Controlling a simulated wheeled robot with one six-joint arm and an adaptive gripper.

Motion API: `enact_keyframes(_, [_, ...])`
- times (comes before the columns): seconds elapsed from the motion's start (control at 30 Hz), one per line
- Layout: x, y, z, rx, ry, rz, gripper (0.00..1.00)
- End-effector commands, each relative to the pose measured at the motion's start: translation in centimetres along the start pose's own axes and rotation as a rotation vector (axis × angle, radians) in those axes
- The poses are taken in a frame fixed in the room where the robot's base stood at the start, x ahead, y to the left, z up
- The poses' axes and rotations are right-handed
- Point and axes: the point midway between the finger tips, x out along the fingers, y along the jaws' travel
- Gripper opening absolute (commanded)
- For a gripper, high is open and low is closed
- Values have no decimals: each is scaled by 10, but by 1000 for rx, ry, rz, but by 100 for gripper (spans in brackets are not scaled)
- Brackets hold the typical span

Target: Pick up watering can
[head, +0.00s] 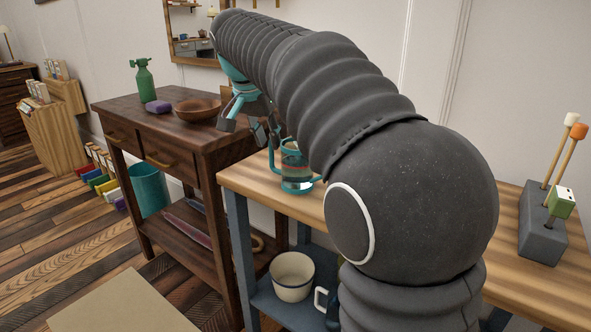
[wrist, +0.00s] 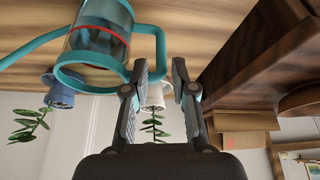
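The watering can (head: 291,168) stands upright on the light wooden workbench (head: 253,183), partly hidden by my arm in the head view. It has a clear body, teal rims and a red line. In the wrist view the can (wrist: 98,38) appears upside down at the upper left, with its teal spout running left and its handle on the right, toward my gripper. My gripper (wrist: 159,76) is open and empty, and the handle shows between and just beyond its fingertips. I cannot tell whether they touch. In the head view my gripper (head: 245,125) is left of the can.
A cream pot (head: 292,275) sits on the lower shelf. A grey block with sticks (head: 541,232) stands at right.

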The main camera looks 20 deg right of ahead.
Motion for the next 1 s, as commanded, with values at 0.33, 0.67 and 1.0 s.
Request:
enact_keyframes(0.33, [40, 0, 0, 0, -1, 2, 26])
enact_keyframes(0.67, [41, -1, 0, 0, -1, 1, 3])
enact_keyframes(1.0, [40, -1, 0, 0, 0, 1, 0])
